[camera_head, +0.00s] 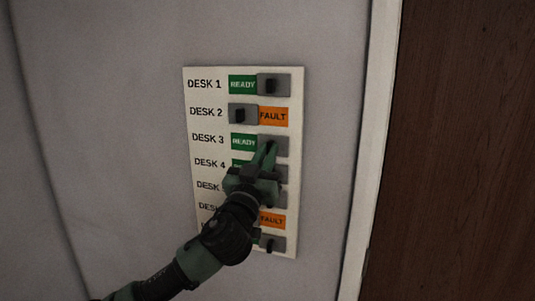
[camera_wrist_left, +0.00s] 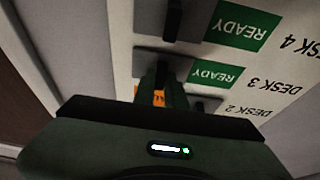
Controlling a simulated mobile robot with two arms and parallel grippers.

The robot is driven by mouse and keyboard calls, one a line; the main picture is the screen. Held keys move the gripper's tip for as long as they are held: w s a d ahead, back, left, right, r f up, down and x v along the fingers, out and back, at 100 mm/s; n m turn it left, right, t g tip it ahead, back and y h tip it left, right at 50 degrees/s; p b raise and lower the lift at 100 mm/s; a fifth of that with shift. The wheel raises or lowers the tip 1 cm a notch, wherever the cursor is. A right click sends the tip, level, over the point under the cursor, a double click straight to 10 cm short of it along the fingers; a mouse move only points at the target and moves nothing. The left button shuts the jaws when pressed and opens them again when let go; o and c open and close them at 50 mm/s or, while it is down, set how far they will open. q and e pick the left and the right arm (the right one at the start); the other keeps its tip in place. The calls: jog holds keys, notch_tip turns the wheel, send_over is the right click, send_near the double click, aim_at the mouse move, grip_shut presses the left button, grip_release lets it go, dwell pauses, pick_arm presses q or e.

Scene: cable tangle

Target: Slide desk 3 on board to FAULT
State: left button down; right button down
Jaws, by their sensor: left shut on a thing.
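The white board (camera_head: 188,150) hangs on a grey wall with rows of desk labels and grey sliders. In the desk 3 row, the green READY label (camera_head: 243,142) shows on the left and the grey slider (camera_head: 283,146) sits on the right, covering that side. My left gripper (camera_head: 269,150) reaches up from below, its fingers shut on the desk 3 slider's knob, which the fingers hide. The left wrist view shows the fingers (camera_wrist_left: 160,84) at the desk 3 slider, beside the upside-down READY label (camera_wrist_left: 215,73). My right gripper is not in view.
The desk 2 slider (camera_head: 242,115) is on the left, showing orange FAULT (camera_head: 273,116). The desk 1 slider (camera_head: 274,84) is on the right, showing READY. My left arm covers parts of the lower rows. A brown panel (camera_head: 470,150) stands at the right.

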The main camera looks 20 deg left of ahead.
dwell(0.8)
pick_arm(q)
jog(key=a+b, duration=0.2)
jog(key=a, duration=0.6)
jog(key=shift+w, duration=0.2)
jog(key=c, duration=1.5)
grip_release()
jog(key=shift+o, duration=0.3)
jog(key=shift+a, duration=0.2)
jog(key=shift+s+d, duration=0.1)
jog(key=shift+s, duration=0.05)
